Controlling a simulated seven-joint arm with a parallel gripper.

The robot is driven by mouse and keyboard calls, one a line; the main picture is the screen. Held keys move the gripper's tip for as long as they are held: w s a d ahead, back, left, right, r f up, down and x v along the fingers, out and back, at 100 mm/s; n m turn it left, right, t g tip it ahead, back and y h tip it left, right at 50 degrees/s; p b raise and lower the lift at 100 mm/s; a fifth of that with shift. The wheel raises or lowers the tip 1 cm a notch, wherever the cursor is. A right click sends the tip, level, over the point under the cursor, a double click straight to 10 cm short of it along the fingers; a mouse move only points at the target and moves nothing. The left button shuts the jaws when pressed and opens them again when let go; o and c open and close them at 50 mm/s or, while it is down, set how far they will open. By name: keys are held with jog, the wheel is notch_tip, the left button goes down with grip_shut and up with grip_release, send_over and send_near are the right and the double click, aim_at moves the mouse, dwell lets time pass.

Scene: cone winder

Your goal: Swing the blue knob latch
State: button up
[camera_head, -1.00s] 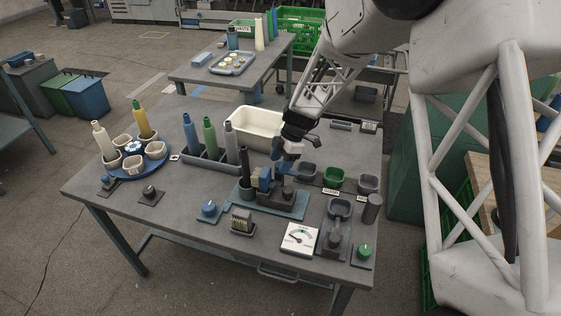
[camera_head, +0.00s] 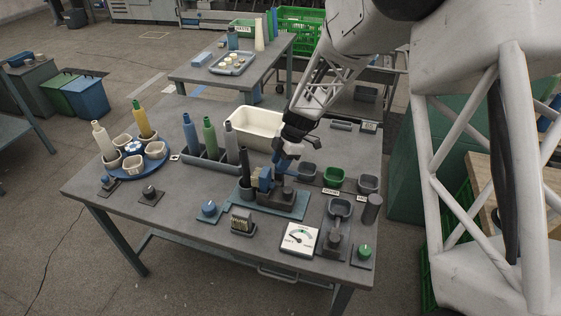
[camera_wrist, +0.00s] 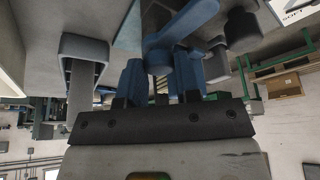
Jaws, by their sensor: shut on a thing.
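The blue latch shows in the wrist view as a flat blue lever (camera_wrist: 186,22) with a rounded hub end between my fingertips. My gripper (camera_wrist: 162,68) has its two blue fingers on either side of the knob part and is shut on it; the fingers hide much of the knob. In the head view my gripper (camera_head: 282,160) reaches down to the dark fixture on the teal base plate (camera_head: 290,207).
A black post (camera_head: 244,165) stands just left of the fixture. Coloured cones stand in a rack (camera_head: 208,162) behind it. A cream bin (camera_head: 254,135) is behind, small cups (camera_head: 333,177) are to the right, and a dial gauge (camera_head: 299,238) is in front.

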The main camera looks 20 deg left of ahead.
jog(key=m, duration=0.2)
jog(key=m+t, duration=0.1)
jog(key=m, duration=0.1)
jog(key=shift+s+d+t+y, duration=0.1)
jog(key=shift+t+y, duration=0.2)
jog(key=shift+y, duration=0.1)
jog(key=m+t, duration=0.1)
jog(key=m, duration=0.4)
jog(key=shift+s+t, duration=0.1)
jog(key=shift+t, duration=0.3)
jog(key=m+t, duration=0.1)
jog(key=m, duration=0.3)
jog(key=shift+t, duration=0.3)
jog(key=shift+s+m+t+h, duration=0.1)
jog(key=shift+m+t+h, duration=0.45)
jog(key=shift+m, duration=1.85)
jog(key=o, duration=0.9)
jog(key=shift+n+g+y, duration=0.35)
jog(key=shift+n, duration=1.15)
